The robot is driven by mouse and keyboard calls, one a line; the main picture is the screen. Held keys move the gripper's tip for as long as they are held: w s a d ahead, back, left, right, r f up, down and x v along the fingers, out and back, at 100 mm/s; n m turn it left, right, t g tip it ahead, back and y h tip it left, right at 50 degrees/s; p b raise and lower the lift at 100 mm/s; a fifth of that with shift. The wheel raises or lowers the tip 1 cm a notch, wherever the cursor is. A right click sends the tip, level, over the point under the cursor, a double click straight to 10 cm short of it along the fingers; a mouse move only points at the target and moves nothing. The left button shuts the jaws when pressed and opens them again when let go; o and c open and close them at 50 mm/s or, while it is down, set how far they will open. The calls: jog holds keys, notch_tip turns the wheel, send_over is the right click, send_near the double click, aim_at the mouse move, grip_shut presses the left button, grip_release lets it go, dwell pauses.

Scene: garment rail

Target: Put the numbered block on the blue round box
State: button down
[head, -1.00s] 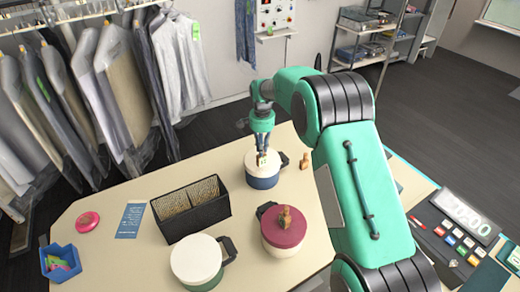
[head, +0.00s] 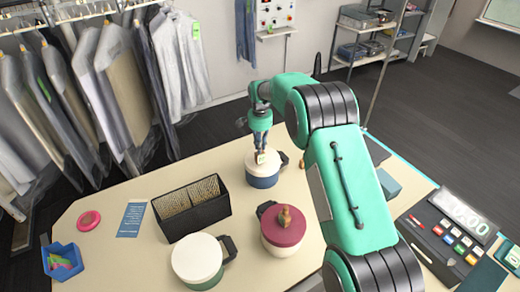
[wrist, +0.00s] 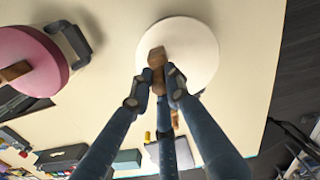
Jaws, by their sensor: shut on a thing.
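The blue round box (head: 263,181) has a white lid and stands at the back middle of the table. Its white lid (wrist: 200,45) fills the upper middle of the wrist view. My gripper (head: 262,153) points down over this lid, its fingers closed on the small wooden numbered block (wrist: 157,58). The block also shows as a small pale tip (head: 261,158) in the head view. It is over the lid; I cannot tell whether it touches. No number is readable.
A red-lidded round box (head: 283,231), a green round box with a white lid (head: 197,260) and a black divided bin (head: 192,217) stand nearby. A blue tray (head: 62,262) and a pink ring (head: 89,220) lie left. A till (head: 447,232) is right.

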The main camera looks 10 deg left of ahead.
jog(key=shift+f, duration=0.9)
jog(key=shift+f, duration=0.15)
jog(key=c, duration=1.7)
grip_release()
jog(key=shift+o, duration=0.2)
notch_tip(320, 180, up, 12)
jog(key=shift+r+b, duration=0.15)
jog(key=shift+b, duration=0.7)
jog(key=shift+d+r, duration=0.1)
